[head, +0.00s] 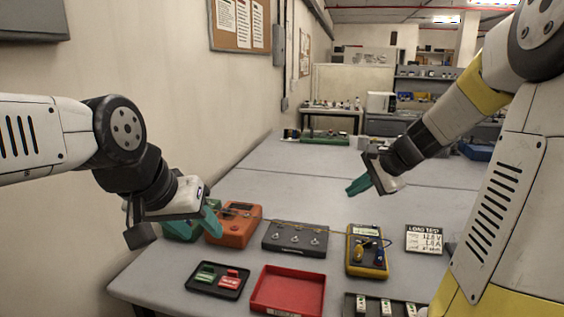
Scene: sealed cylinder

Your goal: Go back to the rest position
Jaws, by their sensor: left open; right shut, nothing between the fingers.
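My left gripper (211,222) comes in from the left and hangs over the left side of the table, in front of a green device and next to an orange device (234,224). Its teal fingers are apart, with nothing seen between them. My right gripper (357,187) hangs over the middle of the table, pointing down and left. Its teal fingers are together and empty. It is clear of the objects on the table.
The grey table (300,205) holds a dark box with knobs (295,239), a yellow meter (367,251), a load test card (424,239), a black tray (217,280) with green and red pieces, and a red tray (288,291). A wall stands at left. The table's far part is mostly clear.

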